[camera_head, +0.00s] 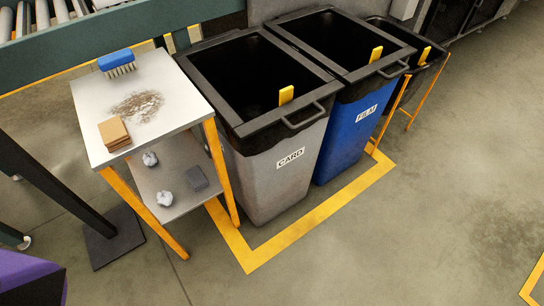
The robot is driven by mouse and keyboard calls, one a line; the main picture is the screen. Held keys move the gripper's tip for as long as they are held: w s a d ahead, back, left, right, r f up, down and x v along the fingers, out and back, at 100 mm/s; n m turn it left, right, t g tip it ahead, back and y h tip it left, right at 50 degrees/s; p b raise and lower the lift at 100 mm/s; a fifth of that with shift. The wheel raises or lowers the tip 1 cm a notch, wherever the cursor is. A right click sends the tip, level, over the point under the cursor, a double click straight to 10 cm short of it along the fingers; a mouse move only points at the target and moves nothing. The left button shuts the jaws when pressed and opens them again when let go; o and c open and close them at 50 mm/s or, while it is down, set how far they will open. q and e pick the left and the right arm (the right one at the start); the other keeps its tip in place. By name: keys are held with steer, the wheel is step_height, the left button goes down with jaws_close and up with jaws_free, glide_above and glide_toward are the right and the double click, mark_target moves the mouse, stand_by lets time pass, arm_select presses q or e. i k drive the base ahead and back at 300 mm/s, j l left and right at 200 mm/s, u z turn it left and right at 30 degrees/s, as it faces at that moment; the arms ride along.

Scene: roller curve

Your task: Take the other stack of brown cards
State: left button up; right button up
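A small stack of brown cards (114,133) lies on the near left part of a small side table's grey top (175,98). It is the only stack of brown cards that I can see. A grey bin labelled CARD (290,158) stands to the right of the table, with a black liner and a dark inside whose bottom is hidden. Neither of my grippers is in view.
A blue brush (117,62) and a patch of brown dirt (137,105) are on the table top. The lower shelf (172,178) holds crumpled white balls and a grey block. A blue FILM bin (352,125) stands beside the CARD bin. Floor at right is clear.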

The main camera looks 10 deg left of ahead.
mark_target(114, 134)
steer(key=k, duration=0.1)
steer(key=u, duration=1.45)
